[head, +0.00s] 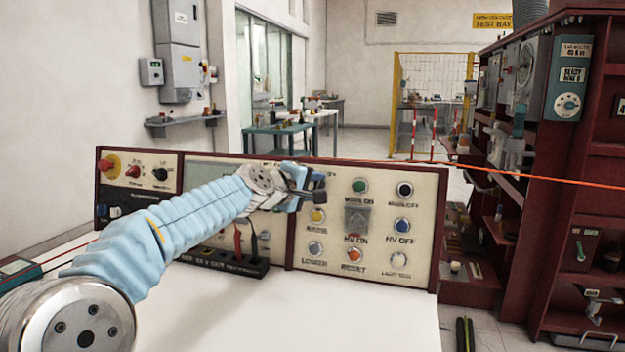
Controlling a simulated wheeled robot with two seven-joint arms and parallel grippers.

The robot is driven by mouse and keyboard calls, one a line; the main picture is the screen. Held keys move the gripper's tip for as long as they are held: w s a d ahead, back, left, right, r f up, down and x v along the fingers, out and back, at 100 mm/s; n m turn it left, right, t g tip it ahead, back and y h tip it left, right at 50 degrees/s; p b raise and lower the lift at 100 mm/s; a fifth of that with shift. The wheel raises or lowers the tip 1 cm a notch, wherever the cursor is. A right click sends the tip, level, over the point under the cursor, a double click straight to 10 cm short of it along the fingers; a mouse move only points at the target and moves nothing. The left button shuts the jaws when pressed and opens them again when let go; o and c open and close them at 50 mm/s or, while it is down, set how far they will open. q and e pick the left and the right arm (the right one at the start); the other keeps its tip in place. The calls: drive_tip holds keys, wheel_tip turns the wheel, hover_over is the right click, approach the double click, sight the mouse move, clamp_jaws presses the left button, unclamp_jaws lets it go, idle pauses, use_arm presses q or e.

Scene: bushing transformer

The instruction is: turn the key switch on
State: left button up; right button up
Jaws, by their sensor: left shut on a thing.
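The cream control panel (330,262) with a dark red frame stands at the back of the white desk. My left arm, in a light blue sleeve, reaches in from the lower left. My left gripper (314,186) is at the panel's upper middle, left of the green MAIN ON button (360,185). Its jaws are shut on a small part there, which I take to be the key switch. The fingers hide the key and its slot, so its turned position cannot be told. My right gripper is not in view.
A red emergency stop (110,166) and two knobs sit on the panel's left. Probe leads plug into a black strip (222,262) below my arm. A dark red rack (560,200) stands at right.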

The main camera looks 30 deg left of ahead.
use_arm(q)
drive_tip(key=shift+m+g+p, duration=0.8)
drive_tip(key=shift+m+p, duration=0.75)
drive_tip(key=shift+m, duration=1.15)
drive_tip(key=o, duration=1)
drive_tip(key=shift+o, duration=0.2)
drive_tip(key=shift+r, duration=0.1)
drive_tip(key=b+v, duration=0.1)
drive_tip(key=v, duration=1.2)
drive_tip(key=shift+s+d+b, duration=0.2)
drive_tip(key=shift+s+b, duration=0.15)
drive_tip(key=shift+b, duration=0.05)
drive_tip(key=shift+r, duration=0.15)
